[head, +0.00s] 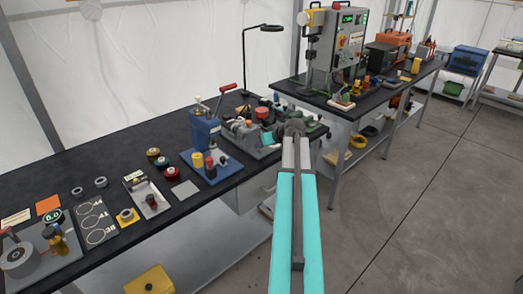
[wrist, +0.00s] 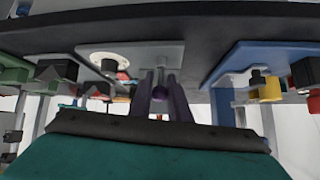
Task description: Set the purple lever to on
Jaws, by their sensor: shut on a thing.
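The purple lever (wrist: 160,93) shows as a small dark purple piece in the middle of the wrist view, between my fingers. It stands by a light grey plate (wrist: 112,51) with a round white part. My gripper (wrist: 161,82) is shut on the lever; its fingers cover much of it, so I cannot tell its on or off position. In the head view my gripper's teal part (head: 267,138) shows at the far end of my arm, over the crowded right part of the near bench. The lever cannot be made out there.
A blue board (head: 212,168) with yellow and red pieces lies left of my gripper; it also shows in the wrist view (wrist: 226,66). A blue device with a red handle (head: 205,130) stands close by. The second bench (head: 290,88) is behind, with open floor (head: 420,190) at right.

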